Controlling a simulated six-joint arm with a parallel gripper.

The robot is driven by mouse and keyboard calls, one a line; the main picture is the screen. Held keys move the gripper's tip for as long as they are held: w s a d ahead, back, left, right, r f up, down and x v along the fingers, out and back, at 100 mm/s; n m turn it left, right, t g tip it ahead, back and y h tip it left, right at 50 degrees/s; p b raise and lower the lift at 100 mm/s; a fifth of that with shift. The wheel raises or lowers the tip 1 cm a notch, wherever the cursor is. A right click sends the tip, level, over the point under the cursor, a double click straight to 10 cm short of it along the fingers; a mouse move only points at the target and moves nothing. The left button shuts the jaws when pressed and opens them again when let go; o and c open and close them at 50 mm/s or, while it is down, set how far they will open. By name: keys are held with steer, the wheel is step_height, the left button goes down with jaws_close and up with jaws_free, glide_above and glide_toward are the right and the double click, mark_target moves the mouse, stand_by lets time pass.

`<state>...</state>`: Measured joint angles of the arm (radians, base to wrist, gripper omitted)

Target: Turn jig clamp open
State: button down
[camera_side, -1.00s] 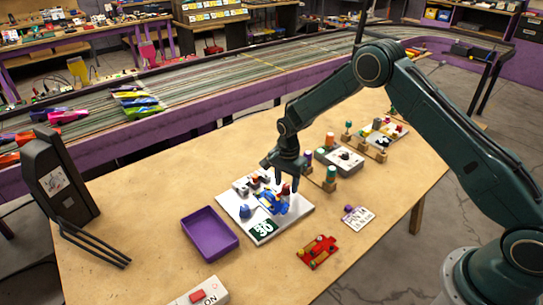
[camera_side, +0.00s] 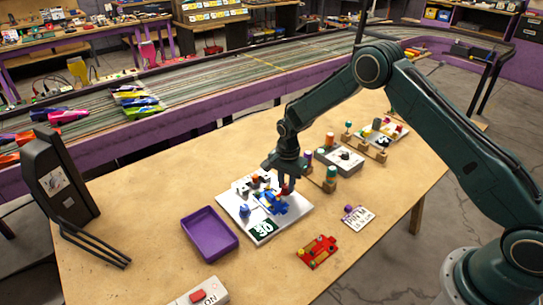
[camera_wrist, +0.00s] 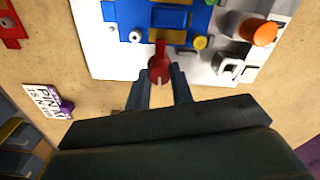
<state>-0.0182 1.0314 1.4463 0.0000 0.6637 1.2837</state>
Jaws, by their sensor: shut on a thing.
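The jig is a white plate (camera_side: 257,240) on the table with a blue car body (camera_side: 272,204) on it. In the wrist view the blue body (camera_wrist: 185,18) lies at the top, over the white plate (camera_wrist: 105,62). The red jig clamp (camera_wrist: 159,65) stands at the near edge of the blue body, its narrow arm pointing toward the body. My gripper (camera_wrist: 160,86) has its two fingers on either side of the clamp's round red end, shut on it. In the side view my gripper (camera_side: 285,187) reaches down at the plate's far right and partly hides the clamp.
A purple tray (camera_side: 209,234) stands left of the jig. A red car body (camera_side: 317,251) and a small label card (camera_side: 357,217) lie to the right. Wooden posts with coloured tops (camera_side: 330,176) and a grey block (camera_side: 345,159) stand close behind my gripper.

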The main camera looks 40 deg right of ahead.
steer(key=shift+n, duration=0.3)
steer(key=n, duration=0.3)
steer(key=shift+n, duration=0.3)
steer(key=n, duration=0.9)
steer(key=shift+a, duration=0.1)
steer(key=n, duration=0.4)
steer(key=shift+n, duration=0.3)
steer(key=c, duration=1.2)
jaws_free()
steer(key=shift+r, duration=0.1)
